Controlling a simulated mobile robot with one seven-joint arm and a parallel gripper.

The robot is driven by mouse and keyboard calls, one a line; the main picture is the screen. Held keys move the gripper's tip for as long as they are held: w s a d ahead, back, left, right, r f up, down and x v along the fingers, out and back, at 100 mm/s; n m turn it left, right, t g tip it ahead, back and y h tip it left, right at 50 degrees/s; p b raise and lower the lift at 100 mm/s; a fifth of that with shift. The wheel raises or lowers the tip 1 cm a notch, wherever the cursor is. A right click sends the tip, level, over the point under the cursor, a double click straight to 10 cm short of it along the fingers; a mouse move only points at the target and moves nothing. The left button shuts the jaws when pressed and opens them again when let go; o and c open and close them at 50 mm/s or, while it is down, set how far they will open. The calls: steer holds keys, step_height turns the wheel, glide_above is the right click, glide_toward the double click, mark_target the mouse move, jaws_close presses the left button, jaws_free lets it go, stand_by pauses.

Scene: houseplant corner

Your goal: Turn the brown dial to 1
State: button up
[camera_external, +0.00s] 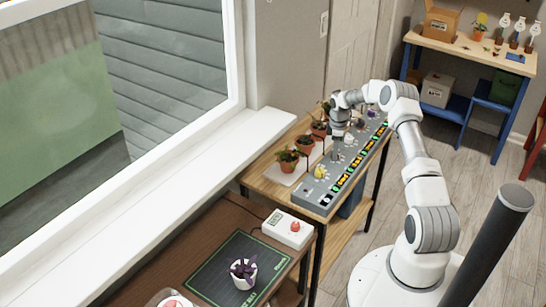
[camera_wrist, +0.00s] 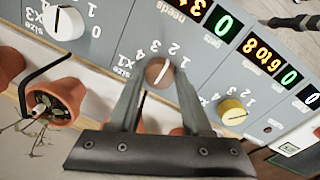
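The brown dial (camera_wrist: 159,72) is a round knob with a pale pointer line, on a grey panel (camera_wrist: 105,40) with printed numbers 1 to 4 around its upper side in the wrist view. The fingers look apart, with a slim gap to the dial; contact is not clear. In the external view my gripper (camera_external: 338,134) points down at the panel and the dial cannot be made out.
A white dial (camera_wrist: 64,22) and a yellow dial (camera_wrist: 232,112) flank the brown one. Green and orange number displays (camera_wrist: 222,25) run along the panel. Potted plants (camera_external: 287,160) stand on the window side. A black bent rod (camera_wrist: 40,75) rises near a terracotta pot (camera_wrist: 58,100).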

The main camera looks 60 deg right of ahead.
jaws_close()
steer(key=shift+m, duration=0.4)
steer(key=shift+f+m+b, duration=0.1)
steer(key=shift+m+b, duration=0.6)
steer(key=shift+m, duration=0.3)
steer(key=shift+w+m+g+b, duration=0.1)
steer(key=shift+m+g+b, duration=0.4)
steer(key=shift+m, duration=2)
steer(key=o, duration=0.5)
jaws_free()
steer(key=shift+o, duration=0.2)
